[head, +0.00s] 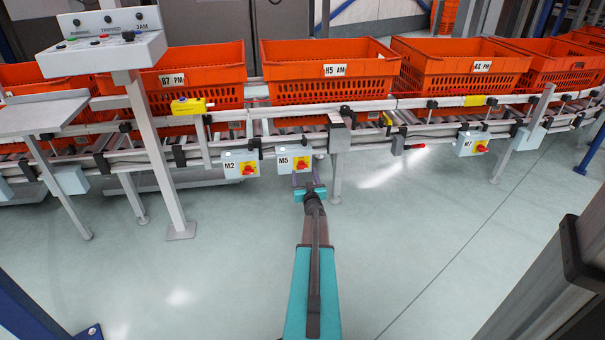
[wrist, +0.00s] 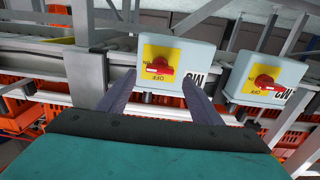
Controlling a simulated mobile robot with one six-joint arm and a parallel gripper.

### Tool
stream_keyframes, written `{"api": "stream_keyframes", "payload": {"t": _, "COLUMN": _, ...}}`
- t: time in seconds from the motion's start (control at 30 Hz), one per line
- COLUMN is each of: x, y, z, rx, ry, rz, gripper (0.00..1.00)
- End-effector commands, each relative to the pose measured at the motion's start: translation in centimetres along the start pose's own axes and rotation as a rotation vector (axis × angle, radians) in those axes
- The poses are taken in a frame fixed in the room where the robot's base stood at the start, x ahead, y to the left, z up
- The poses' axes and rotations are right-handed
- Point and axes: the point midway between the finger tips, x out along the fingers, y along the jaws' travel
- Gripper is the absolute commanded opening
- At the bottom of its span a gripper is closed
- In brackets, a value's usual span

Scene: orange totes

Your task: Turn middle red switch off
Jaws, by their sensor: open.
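The middle red switch (head: 302,163) is a red rotary knob on a yellow plate, on the grey box marked M5 (head: 285,162), below the conveyor's front rail. The wrist view appears upside down. There the knob (wrist: 160,67) is centred, its handle lying roughly crosswise; small ON and OFF marks are hard to read. My gripper (head: 308,187) is just below and in front of the M5 box. In the wrist view my gripper (wrist: 157,84) is open and empty, its two purple fingers flanking the knob's plate. I cannot tell whether they touch the box.
The M2 box with its red knob (head: 247,169) is close to the left, and it also shows in the wrist view (wrist: 264,83). The M7 box (head: 466,145) is farther right. Orange totes (head: 330,90) sit above on the conveyor. A grey post (head: 338,165) stands right of M5. Floor in front is clear.

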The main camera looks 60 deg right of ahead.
Motion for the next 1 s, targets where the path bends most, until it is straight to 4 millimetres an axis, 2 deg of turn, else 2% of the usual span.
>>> {"api": "stream_keyframes", "payload": {"t": 0.1, "x": 1.4, "y": 0.0, "z": 0.2, "rx": 0.000, "ry": 0.000, "rz": -0.001, "gripper": 0.59}}
{"api": "stream_keyframes", "payload": {"t": 0.33, "x": 3.2, "y": 0.0, "z": 0.1, "rx": 0.000, "ry": 0.000, "rz": 0.000, "gripper": 0.59}}
{"api": "stream_keyframes", "payload": {"t": 0.8, "x": 3.6, "y": 0.0, "z": 0.0, "rx": 0.000, "ry": 0.000, "rz": 0.000, "gripper": 0.59}}
{"api": "stream_keyframes", "payload": {"t": 1.0, "x": 3.6, "y": -0.1, "z": 0.0, "rx": 0.000, "ry": 0.000, "rz": 0.000, "gripper": 0.26}}
